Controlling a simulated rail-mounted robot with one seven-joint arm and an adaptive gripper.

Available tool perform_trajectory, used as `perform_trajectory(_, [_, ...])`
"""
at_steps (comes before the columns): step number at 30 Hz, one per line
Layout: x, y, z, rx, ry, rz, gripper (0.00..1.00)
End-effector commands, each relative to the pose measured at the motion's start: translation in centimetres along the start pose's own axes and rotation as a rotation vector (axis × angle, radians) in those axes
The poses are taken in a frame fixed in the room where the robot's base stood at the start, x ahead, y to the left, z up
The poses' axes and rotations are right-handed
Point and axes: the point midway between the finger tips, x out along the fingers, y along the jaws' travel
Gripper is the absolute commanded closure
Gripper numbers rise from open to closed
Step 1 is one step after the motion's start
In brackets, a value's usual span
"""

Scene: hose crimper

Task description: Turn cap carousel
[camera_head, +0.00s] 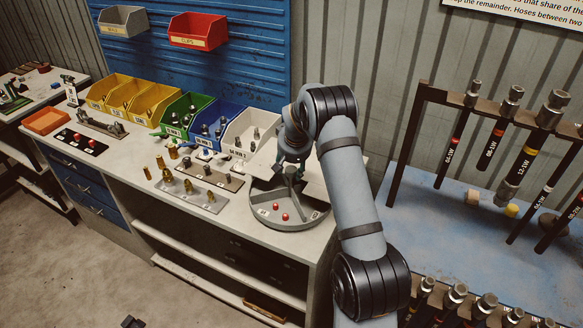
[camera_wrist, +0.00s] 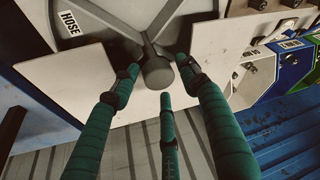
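The cap carousel (camera_head: 290,222) is a round grey tray with radial dividers at the right end of the workbench. My gripper (camera_head: 292,165) is over the carousel's rear part, pointing down. Its three green fingers (camera_wrist: 160,78) are spread around the hub, with gaps visible on the left and below. Whether the right finger touches the hub I cannot tell. My arm hides part of the tray.
A white bin (camera_head: 252,133), a blue bin (camera_head: 212,124) and other coloured bins line the bench behind and left. A block with brass fittings (camera_head: 200,196) stands left of the carousel. A hose rack (camera_head: 500,112) stands at right. The bench's front edge is close to the tray.

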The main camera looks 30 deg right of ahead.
Motion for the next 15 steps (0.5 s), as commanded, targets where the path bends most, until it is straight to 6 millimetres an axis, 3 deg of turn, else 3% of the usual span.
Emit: perform_trajectory(15, [-0.13,-0.2,-0.27,-0.003,0.007,-0.002,0.88])
